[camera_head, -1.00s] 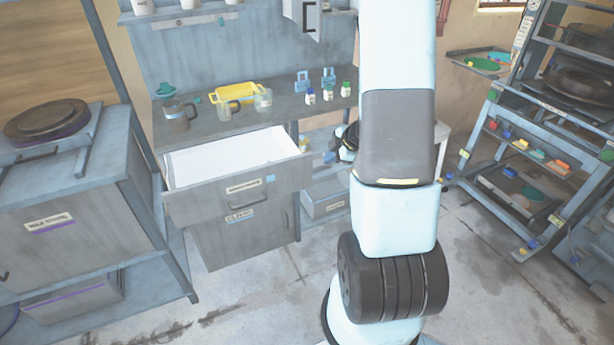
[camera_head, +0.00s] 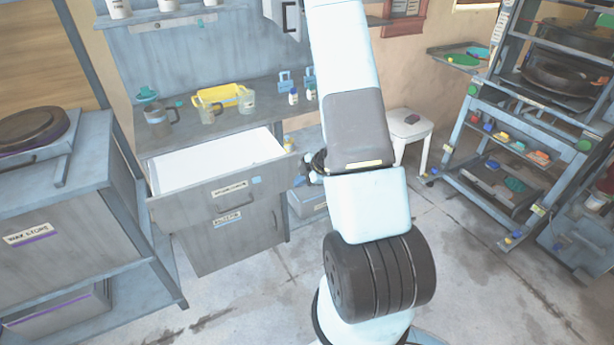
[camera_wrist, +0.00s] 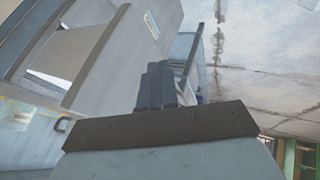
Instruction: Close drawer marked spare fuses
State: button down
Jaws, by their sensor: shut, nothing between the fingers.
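An open grey drawer (camera_head: 225,203) with a white interior sticks out under the workbench. Its front has a bar handle, a pale label that I cannot read and a small blue patch. A closed cabinet front (camera_head: 232,243) with its own label is below it. My gripper shows in the wrist view (camera_wrist: 157,75) with its fingers together and nothing between them. In the head view my arm mostly hides it, to the right of the drawer. I see no contact with the drawer. Grey furniture panels fill the left of the wrist view, but I cannot tell which is the drawer.
The workbench top (camera_head: 185,137) holds a yellow tray (camera_head: 222,94), mugs and small bottles. A grey cabinet (camera_head: 60,205) stands at left. A white stool (camera_head: 408,130) and a rack (camera_head: 520,150) stand at right. The floor (camera_head: 250,300) before the drawer is clear.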

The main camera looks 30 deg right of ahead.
aim_at(285, 182)
jog(key=shift+w+a+f, duration=0.1)
jog(key=shift+w+f, duration=0.05)
jog(key=shift+w, duration=0.6)
jog(key=shift+w+a+f, duration=0.1)
jog(key=shift+w+f, duration=0.1)
jog(key=shift+w, duration=0.55)
jog(key=shift+w+a+f, duration=0.1)
jog(key=shift+w+f, duration=0.05)
jog(key=shift+w, duration=0.6)
jog(key=shift+w, duration=0.1)
